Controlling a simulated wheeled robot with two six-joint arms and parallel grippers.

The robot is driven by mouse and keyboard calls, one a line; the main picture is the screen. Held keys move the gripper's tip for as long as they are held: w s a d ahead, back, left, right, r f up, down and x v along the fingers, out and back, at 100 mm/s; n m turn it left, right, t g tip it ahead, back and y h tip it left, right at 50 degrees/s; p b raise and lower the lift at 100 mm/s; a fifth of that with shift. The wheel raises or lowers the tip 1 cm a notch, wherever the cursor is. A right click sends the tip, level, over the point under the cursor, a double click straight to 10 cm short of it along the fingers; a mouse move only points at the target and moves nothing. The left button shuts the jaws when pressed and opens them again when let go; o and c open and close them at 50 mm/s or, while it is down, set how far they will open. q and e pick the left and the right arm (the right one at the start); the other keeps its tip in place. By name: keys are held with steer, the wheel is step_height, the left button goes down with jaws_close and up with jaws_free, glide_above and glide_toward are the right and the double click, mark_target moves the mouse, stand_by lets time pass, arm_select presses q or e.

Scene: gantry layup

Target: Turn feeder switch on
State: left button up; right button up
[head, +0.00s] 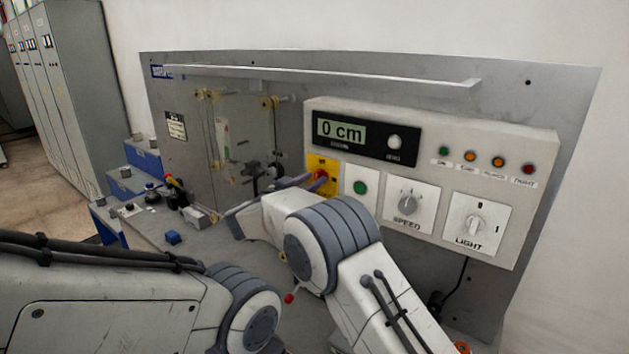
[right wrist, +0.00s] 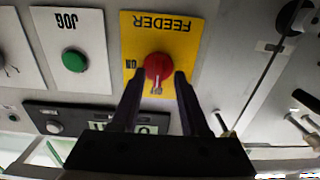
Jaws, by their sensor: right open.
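The feeder switch is a red rotary knob (head: 321,174) on a yellow plate (head: 328,161) at the left end of the control box. In the right wrist view, which is upside down, the knob (right wrist: 158,67) sits on the yellow plate (right wrist: 185,35) marked FEEDER, with a small pale mark on its edge. My right gripper (right wrist: 160,80) is open, its two dark fingertips on either side of the knob. I cannot tell whether they touch it. In the head view, my right gripper (head: 306,181) partly covers the knob. My left gripper is out of view.
The control box (head: 450,135) also bears a display (head: 340,131) reading 0 cm, a green JOG button (head: 360,188), a SPEED dial (head: 408,200), a LIGHT switch (head: 474,224) and several lamps. Left of it are a clear panel with spools and a bench with small parts.

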steer(key=shift+d, duration=0.15)
steer(key=shift+c, duration=0.3)
jaws_close()
steer(key=shift+s+d+f+m+b, duration=0.1)
steer(key=shift+f+m+b, duration=0.05)
steer(key=shift+m+b, duration=2.75)
steer(key=shift+w+a+f+m+b, duration=0.1)
steer(key=shift+f+m+b, duration=0.05)
steer(key=shift+m+b, duration=2.75)
steer(key=shift+s+d+f+m+b, duration=0.1)
steer(key=shift+f+m+b, duration=0.05)
steer(key=shift+m+b, duration=2.7)
steer(key=shift+m, duration=0.45)
